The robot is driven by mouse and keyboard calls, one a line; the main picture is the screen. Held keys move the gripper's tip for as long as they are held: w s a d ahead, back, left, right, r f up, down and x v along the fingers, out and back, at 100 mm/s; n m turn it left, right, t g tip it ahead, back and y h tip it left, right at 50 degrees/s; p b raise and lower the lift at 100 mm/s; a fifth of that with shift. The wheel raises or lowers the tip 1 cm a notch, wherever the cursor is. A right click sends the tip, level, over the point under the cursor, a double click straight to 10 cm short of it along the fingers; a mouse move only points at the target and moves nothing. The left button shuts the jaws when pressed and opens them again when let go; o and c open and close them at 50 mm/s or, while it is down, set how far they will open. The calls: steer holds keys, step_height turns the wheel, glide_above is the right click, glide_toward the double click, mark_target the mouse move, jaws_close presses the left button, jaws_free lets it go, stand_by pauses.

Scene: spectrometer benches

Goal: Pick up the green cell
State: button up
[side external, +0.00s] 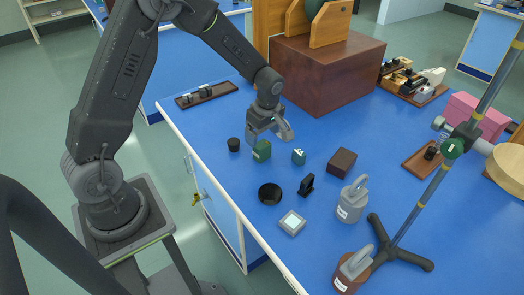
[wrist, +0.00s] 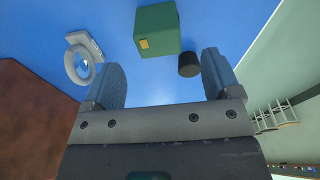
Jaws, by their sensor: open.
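The green cell, a dark green block (side external: 262,151), stands on the blue bench below my gripper. In the wrist view the green block (wrist: 157,30) shows a small yellow patch, ahead of the fingertips and between them sideways. My gripper (side external: 269,133) is open, and its fingers (wrist: 164,76) have nothing between them. The block appears apart from the fingers; the exact height gap is hard to tell.
A black cylinder (side external: 233,145) stands close to the block, and also shows in the wrist view (wrist: 189,65). A large brown box (side external: 325,70) is behind. Weights, a dark ring and a stand's tripod fill the front right.

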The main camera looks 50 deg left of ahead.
mark_target(262, 144)
steer(key=f, duration=0.7)
steer(key=shift+a+f, duration=0.1)
steer(key=shift+a, duration=0.3)
steer(key=c, duration=1.1)
